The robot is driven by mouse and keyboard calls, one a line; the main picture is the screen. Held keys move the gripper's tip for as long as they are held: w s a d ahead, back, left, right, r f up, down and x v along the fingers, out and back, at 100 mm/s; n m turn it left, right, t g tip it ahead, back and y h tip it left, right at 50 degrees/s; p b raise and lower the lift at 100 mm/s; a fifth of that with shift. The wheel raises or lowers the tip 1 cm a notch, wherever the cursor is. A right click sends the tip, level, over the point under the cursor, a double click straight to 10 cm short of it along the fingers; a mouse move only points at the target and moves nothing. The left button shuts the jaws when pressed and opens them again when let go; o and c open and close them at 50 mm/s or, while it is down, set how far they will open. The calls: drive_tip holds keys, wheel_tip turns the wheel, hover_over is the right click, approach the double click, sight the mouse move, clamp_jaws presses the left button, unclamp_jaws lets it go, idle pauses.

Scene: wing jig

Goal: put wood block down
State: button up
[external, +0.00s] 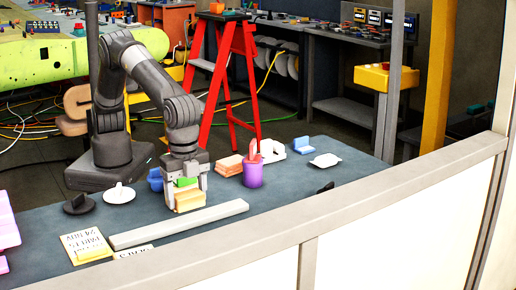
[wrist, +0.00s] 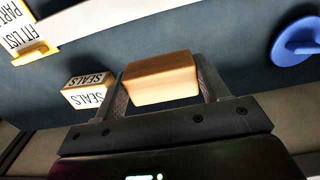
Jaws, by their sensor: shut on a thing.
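The wood block (external: 190,201) is a pale tan block held between the fingers of my gripper (external: 188,180) in the external view. In the wrist view the same block (wrist: 160,80) sits between both fingertips of my gripper (wrist: 162,88), with one finger against each side. The gripper points down over the dark blue-grey table (external: 290,186), behind the long grey bar. Whether the block's underside touches the table is not clear. A green patch shows between the fingers just above the block in the external view; I cannot tell what it is.
The long grey bar (external: 180,225) lies close in front. A purple cup (external: 252,174), tan blocks (external: 229,165) and a blue piece (external: 155,180) stand around. Table space right of the cup is fairly clear.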

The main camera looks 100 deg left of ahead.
hover_over(228, 237)
wheel_tip(228, 237, down, 6)
drive_tip(key=shift+s+r, duration=0.1)
drive_tip(key=shift+r, duration=0.1)
drive_tip(key=shift+f, duration=2.05)
drive_tip(key=shift+f, duration=0.2)
drive_tip(key=o, duration=1)
